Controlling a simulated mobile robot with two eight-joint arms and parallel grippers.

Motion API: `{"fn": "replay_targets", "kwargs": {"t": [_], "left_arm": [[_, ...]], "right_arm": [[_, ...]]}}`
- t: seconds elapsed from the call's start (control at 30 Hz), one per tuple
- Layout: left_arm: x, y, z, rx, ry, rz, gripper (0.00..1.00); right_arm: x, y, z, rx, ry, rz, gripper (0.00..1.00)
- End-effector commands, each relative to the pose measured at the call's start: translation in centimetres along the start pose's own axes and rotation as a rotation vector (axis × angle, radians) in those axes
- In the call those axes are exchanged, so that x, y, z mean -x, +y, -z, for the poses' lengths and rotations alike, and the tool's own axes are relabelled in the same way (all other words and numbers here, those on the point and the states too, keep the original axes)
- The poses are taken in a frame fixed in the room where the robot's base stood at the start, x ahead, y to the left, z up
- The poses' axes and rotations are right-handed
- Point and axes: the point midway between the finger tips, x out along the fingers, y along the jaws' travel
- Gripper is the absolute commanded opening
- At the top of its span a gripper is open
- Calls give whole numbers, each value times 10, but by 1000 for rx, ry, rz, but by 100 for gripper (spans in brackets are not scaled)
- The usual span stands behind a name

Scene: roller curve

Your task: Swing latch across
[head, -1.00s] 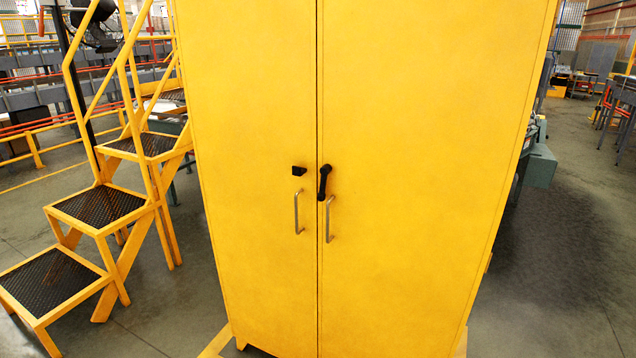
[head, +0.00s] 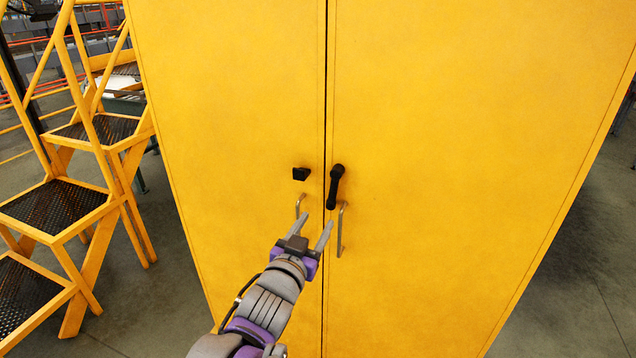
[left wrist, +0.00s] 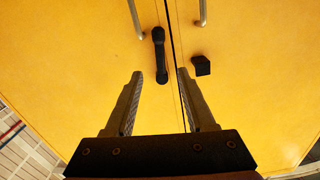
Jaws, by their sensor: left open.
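The black latch (head: 335,187) hangs nearly straight down on the right door of the yellow cabinet, just right of the door seam. A black catch block (head: 300,174) sits on the left door, level with the latch's upper end. My left gripper (head: 319,219) is open and empty, just below the latch in the head view. In the left wrist view, which shows the doors upside down, the latch (left wrist: 159,55) lies partly between the open fingertips, nearer the left finger. The catch block (left wrist: 201,65) is beyond the right finger. No contact is visible. My right gripper is not in view.
Two metal door handles stand below the latch; the right one (head: 341,230) is beside my gripper, and the left one (head: 299,205) is partly hidden behind it. A yellow step ladder (head: 60,212) stands left of the cabinet. The floor at right is clear.

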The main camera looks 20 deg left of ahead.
Motion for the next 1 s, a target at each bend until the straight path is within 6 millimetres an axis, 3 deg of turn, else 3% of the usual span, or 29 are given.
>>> {"fn": "replay_targets", "kwargs": {"t": [0.27,0.7,1.0], "left_arm": [[-15,2,9,-3,33,-9,55],[-87,2,11,-3,32,-8,55],[-111,2,11,-4,31,-8,55]], "right_arm": [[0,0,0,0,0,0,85],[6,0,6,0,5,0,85],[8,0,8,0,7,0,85]]}}
